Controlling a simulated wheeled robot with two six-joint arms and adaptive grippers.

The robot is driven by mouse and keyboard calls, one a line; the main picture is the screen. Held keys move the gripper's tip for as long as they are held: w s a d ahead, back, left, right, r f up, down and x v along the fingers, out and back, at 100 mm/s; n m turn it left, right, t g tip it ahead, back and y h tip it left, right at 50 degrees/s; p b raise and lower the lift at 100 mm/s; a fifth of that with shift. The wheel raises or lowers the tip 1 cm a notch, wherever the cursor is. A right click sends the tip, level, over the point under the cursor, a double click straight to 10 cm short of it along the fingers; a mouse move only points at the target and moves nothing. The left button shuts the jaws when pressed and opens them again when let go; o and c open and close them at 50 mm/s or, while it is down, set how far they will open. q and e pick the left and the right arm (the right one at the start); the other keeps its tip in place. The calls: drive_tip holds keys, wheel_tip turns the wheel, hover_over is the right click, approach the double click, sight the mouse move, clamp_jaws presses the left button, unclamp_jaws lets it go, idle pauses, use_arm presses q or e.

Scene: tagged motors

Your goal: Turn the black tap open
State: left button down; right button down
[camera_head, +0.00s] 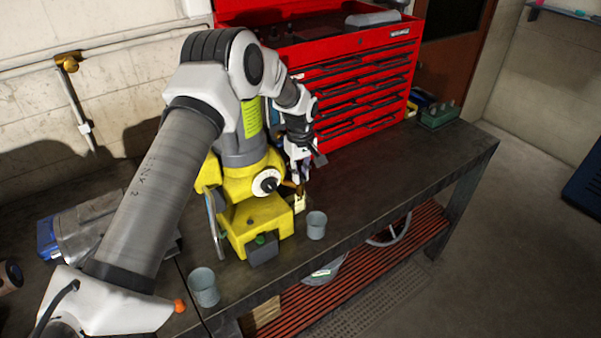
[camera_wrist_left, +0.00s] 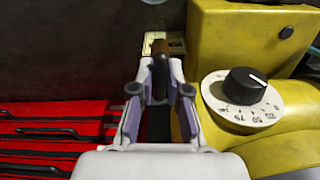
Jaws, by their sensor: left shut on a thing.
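A yellow machine (camera_head: 262,214) with a round white dial and black knob stands on the dark workbench. My left gripper (camera_head: 301,172) reaches down at its right side. In the left wrist view, my left gripper (camera_wrist_left: 161,78) is shut on the black tap (camera_wrist_left: 160,74), which sits between the two fingers; a brown part (camera_wrist_left: 160,46) shows just beyond it. The fingers hide much of the tap. The dial (camera_wrist_left: 243,98) is to the right of the fingers, apart from them. A pale tag (camera_head: 299,204) hangs below the gripper in the head view.
A grey cup (camera_head: 316,226) stands just right of the machine, close below the gripper. Another cup (camera_head: 204,288) stands near the bench's front edge. A red tool chest (camera_head: 355,85) rises behind. The workbench (camera_head: 400,175) is clear to the right.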

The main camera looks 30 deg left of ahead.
use_arm(q)
drive_tip(key=shift+s+f, duration=0.1)
idle(0.3)
drive_tip(key=c, duration=1.2)
unclamp_jaws()
drive_tip(key=shift+o, duration=0.2)
wheel_tip(320, 180, up, 12)
drive_tip(key=shift+w+a, duration=0.1)
drive_tip(key=shift+w, duration=0.1)
drive_tip(key=shift+s, duration=0.1)
